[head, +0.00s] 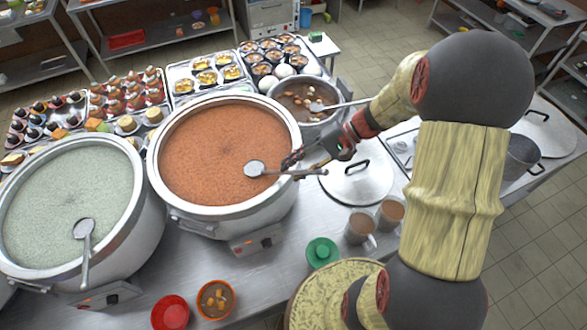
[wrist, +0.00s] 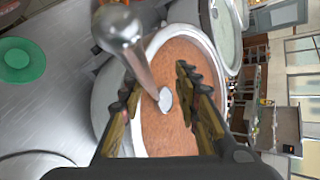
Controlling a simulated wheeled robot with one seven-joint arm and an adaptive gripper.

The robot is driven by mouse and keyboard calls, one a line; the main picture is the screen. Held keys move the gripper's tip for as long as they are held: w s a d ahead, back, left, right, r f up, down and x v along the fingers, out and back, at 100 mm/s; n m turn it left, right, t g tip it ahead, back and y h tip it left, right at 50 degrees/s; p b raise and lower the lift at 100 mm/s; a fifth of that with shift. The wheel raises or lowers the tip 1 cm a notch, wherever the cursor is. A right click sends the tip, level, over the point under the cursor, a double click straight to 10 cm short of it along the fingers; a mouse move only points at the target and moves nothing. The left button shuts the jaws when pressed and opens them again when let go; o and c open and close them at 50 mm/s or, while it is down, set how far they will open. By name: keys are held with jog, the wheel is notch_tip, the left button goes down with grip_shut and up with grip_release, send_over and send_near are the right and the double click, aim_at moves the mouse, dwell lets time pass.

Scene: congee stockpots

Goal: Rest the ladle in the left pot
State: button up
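A ladle (head: 255,169) lies with its bowl over the orange-brown food of the middle pot (head: 165,222) and its handle across the right rim. My gripper (head: 290,160) is beside that handle, above the rim. In the wrist view, the gripper (wrist: 160,72) has its fingers spread, with the ladle's handle (wrist: 128,40) running between them and a gap to the right finger. I cannot tell whether the left finger touches it. The left pot (head: 150,205) holds pale green congee, and another ladle (head: 84,230) leans in it at the front right.
A smaller pot (head: 308,125) with its own ladle stands behind my gripper. A lid (head: 358,185), two mugs (head: 360,225) and a green saucer (head: 322,252) are at the right. Food trays (head: 205,75) line the back.

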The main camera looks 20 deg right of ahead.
jog(key=v, duration=1.1)
jog(key=s+a+r+n+t+h, duration=0.4)
jog(key=s+a+r+n+h, duration=0.3)
jog(key=s+a+r+h, duration=0.45)
notch_tip(320, 180, down, 20)
jog(key=d+y+b, duration=0.1)
jog(key=d+b, duration=0.1)
jog(key=b, duration=1.8)
jog(key=shift+s+b, duration=0.35)
jog(key=shift+s, duration=0.15)
jog(key=shift+f, duration=0.15)
